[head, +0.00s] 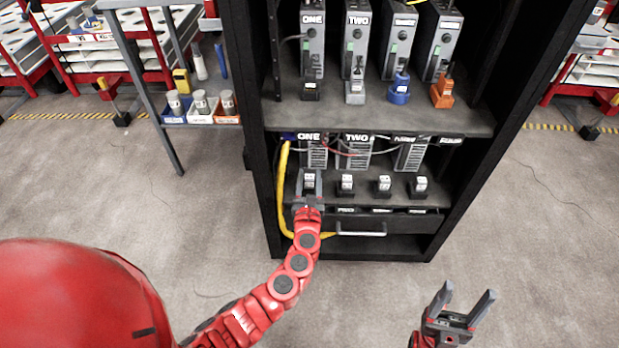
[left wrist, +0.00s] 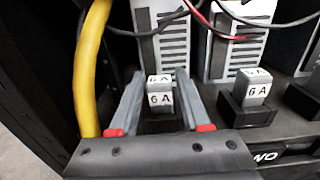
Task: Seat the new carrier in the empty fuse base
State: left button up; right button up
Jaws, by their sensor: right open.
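My left gripper (head: 309,197) reaches into the cabinet's lower shelf, at the leftmost fuse position below the ONE unit. In the left wrist view its two fingers (left wrist: 160,98) stand on either side of a pale carrier marked 6A (left wrist: 160,98). Narrow dark gaps seem to show beside the carrier; contact is unclear. A dark base part shows below the carrier, and I cannot tell whether it is fully seated. To its right, another 6A carrier (left wrist: 252,88) stands in a black base (left wrist: 246,114). My right gripper (head: 462,306) is open and empty, outside the cabinet.
More fuse positions (head: 382,186) continue rightward along the lower shelf. A yellow cable (head: 282,190) runs down the left side. Red and black wires (head: 340,151) hang behind. A drawer handle (head: 361,230) juts out below. The upper shelf (head: 330,118) holds several units and coloured plugs.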

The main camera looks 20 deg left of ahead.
pick_arm(q)
jog(key=shift+o, duration=1.2)
jog(key=p+v, duration=0.2)
jog(key=v, duration=1.5)
jog(key=shift+s+p, duration=0.25)
jog(key=shift+p, duration=0.15)
jog(key=shift+r, duration=0.1)
